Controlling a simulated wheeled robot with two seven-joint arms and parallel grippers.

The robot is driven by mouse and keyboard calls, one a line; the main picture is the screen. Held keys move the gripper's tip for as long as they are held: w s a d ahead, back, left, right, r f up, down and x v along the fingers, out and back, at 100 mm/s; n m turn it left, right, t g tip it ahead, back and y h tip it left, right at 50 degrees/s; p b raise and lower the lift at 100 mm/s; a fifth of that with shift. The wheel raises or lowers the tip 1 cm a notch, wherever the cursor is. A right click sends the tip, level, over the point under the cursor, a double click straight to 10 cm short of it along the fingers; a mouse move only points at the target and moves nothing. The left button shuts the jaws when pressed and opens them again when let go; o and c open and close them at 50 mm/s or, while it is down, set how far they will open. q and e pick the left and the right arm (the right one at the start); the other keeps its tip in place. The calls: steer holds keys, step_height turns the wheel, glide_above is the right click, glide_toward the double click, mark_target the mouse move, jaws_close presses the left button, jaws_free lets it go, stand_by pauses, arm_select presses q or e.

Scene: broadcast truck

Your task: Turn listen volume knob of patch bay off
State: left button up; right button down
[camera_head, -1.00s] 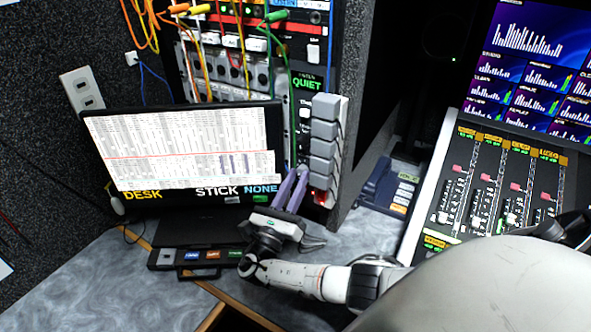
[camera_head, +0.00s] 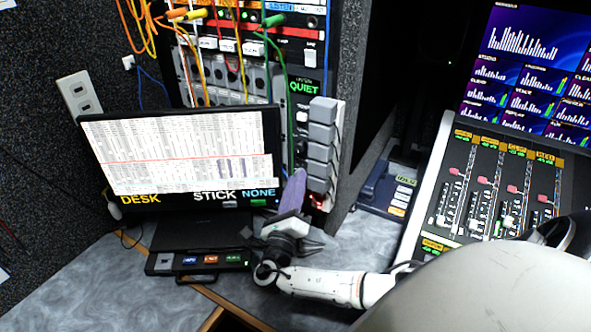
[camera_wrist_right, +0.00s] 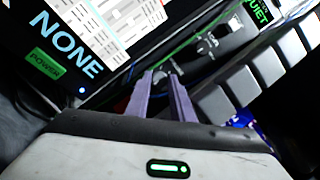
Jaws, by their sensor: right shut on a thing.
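The patch bay (camera_head: 283,92) is a rack with coloured cables, behind and right of the laptop. Its narrow panel below a green QUIET label shows small dark controls, including a dark knob (camera_wrist_right: 206,46) in the right wrist view. My right gripper (camera_head: 299,173) has purple fingers that reach up to the lower part of this panel. In the right wrist view the gripper (camera_wrist_right: 162,75) is shut on a small dark knob, mostly hidden between the fingertips. I cannot read its label or setting. My left gripper is not in view.
A laptop (camera_head: 150,198) stands close left of my right gripper. A fader console (camera_head: 480,195) is at the right. Cables hang in front of the rack. The grey desktop (camera_head: 100,285) is clear in front.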

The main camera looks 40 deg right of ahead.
steer(key=shift+f, duration=0.15)
steer(key=c, duration=1.8)
jaws_free()
steer(key=shift+s, duration=0.1)
steer(key=b+v, duration=0.1)
steer(key=v, duration=0.9)
steer(key=shift+a, duration=0.2)
steer(key=shift+m, duration=0.3)
steer(key=p+x, duration=0.1)
steer(key=x, duration=0.9)
steer(key=shift+d, duration=0.25)
